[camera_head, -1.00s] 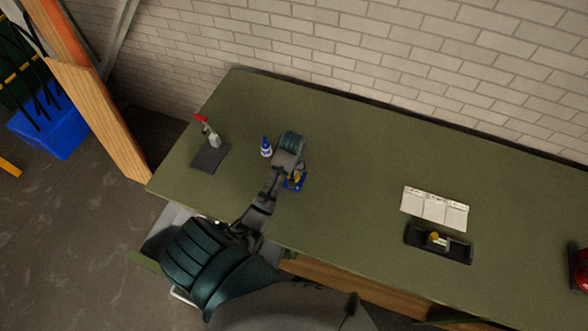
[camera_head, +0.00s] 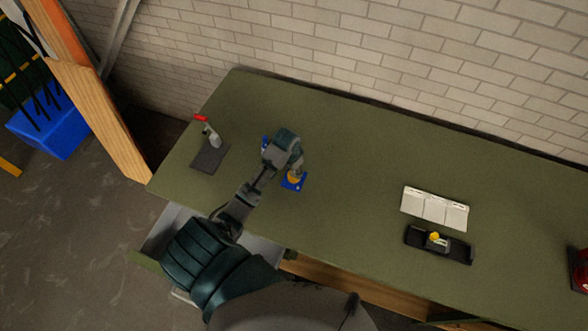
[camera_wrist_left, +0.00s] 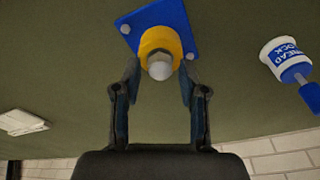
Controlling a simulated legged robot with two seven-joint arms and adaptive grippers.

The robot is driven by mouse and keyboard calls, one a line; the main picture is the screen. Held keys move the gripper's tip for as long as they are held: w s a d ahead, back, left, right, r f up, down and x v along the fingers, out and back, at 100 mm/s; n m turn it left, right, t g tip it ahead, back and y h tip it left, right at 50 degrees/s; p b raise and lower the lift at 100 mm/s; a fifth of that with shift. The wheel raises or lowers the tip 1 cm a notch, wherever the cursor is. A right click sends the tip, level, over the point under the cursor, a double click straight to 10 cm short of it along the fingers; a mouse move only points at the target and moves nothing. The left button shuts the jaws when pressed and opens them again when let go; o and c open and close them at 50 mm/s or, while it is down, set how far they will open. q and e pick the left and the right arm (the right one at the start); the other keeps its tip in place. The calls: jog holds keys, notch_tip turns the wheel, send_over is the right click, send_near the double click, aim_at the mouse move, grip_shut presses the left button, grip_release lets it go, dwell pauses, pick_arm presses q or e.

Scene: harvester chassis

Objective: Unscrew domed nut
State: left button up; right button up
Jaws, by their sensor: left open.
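The pale domed nut (camera_wrist_left: 160,68) sits on a yellow round part (camera_wrist_left: 158,42) fixed to a blue square plate (camera_wrist_left: 162,17) on the bench. The plate (camera_head: 292,182) also shows in the head view, with the yellow part (camera_head: 295,175) partly covered. My left gripper (camera_wrist_left: 160,76) is open, one finger on each side of the nut. Whether the fingers touch it is unclear. In the head view the left gripper (camera_head: 298,167) is over the yellow part. My right gripper is not in view.
A red-handled clamp on a dark base (camera_head: 209,155) is at the left. A white tray (camera_head: 434,208) and a black holder (camera_head: 438,245) lie right. The middle of the green bench (camera_head: 360,165) is clear.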

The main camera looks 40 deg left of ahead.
pick_arm(q)
grip_shut()
jog(key=shift+n, duration=0.5)
jog(key=shift+r, duration=0.15)
jog(key=shift+r, duration=2.95)
